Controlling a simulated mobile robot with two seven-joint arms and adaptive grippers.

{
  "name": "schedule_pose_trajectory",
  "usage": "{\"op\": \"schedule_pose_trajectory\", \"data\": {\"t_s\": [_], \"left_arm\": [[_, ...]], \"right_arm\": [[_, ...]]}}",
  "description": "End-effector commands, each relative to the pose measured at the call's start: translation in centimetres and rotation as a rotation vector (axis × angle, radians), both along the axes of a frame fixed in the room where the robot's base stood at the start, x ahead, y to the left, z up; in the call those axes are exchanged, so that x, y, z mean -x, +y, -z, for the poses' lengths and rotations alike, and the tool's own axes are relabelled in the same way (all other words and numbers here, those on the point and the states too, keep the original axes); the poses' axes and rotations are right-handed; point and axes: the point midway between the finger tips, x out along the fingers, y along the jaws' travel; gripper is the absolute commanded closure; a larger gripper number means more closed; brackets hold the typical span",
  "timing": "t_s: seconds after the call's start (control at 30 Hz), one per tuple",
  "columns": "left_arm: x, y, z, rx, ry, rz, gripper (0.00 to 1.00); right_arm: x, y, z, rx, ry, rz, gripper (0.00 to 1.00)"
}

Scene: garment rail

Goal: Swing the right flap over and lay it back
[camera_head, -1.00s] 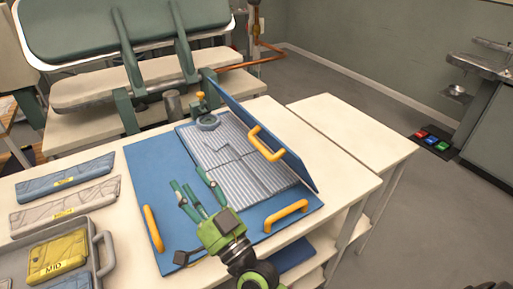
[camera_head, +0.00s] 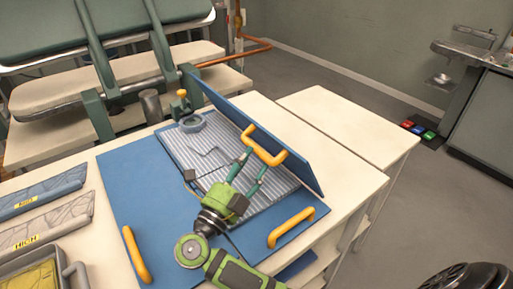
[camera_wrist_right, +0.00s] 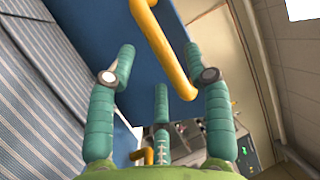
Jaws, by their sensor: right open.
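The right flap (camera_head: 259,138) is a blue panel with a yellow handle (camera_head: 264,146) on its inner face. It stands raised and tilted along the right side of the grey ribbed surface (camera_head: 215,160). My right gripper (camera_head: 252,167) is open over the ribbed surface, just in front of the handle. In the right wrist view, the yellow handle (camera_wrist_right: 160,45) lies ahead, between and beyond the spread green fingers (camera_wrist_right: 163,80), with the blue flap (camera_wrist_right: 105,25) behind it. I cannot tell whether any finger touches the handle. My left gripper is not in view.
The other blue flaps lie flat, with yellow handles at the front left (camera_head: 135,255) and front right (camera_head: 291,227). A bare white table (camera_head: 335,120) stands to the right.

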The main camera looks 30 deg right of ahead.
Motion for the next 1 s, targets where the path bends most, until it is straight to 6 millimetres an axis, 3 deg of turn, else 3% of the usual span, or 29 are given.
{"op": "schedule_pose_trajectory", "data": {"t_s": [0.23,0.6,0.73,1.0], "left_arm": [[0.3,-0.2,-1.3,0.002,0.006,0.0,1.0],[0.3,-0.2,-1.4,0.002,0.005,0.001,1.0],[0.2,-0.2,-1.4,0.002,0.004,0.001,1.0],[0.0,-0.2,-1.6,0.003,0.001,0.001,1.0]], "right_arm": [[-1.7,-2.8,-1.2,0.003,-0.002,0.001,0.49],[-2.0,-3.3,-1.1,0.001,-0.003,-0.001,0.49],[-2.0,-3.3,-1.1,0.001,-0.003,-0.001,1.0],[-2.0,-3.3,-1.3,-0.006,-0.002,-0.002,1.0]]}}
